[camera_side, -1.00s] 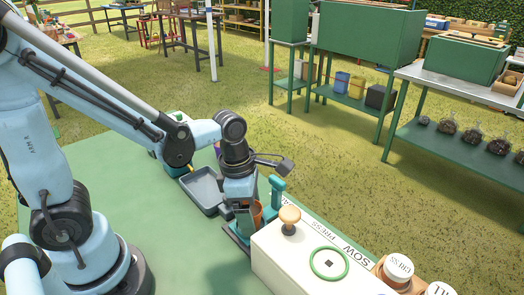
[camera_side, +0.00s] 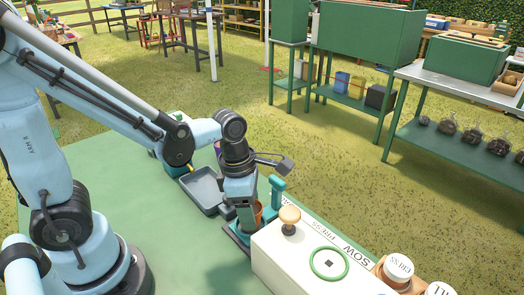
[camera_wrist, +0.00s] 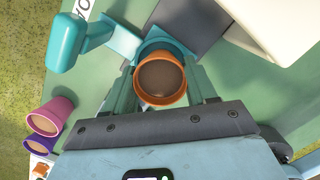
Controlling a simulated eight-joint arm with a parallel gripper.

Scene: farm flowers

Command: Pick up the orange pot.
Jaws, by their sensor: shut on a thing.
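The orange pot (camera_wrist: 160,80) is seen from above in the wrist view, with brown soil-like filling inside its rim. My gripper (camera_wrist: 163,92) is around it, one finger on each side, shut on it. In the side view the orange pot (camera_side: 258,212) shows only partly behind my gripper (camera_side: 247,215). The pot stands upright close to a teal stand (camera_side: 278,190). Whether its base touches the stand's plate is hidden.
A grey tray (camera_side: 204,190) lies behind left. Pink (camera_wrist: 58,108) and purple (camera_wrist: 40,145) pots are at the wrist view's left.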

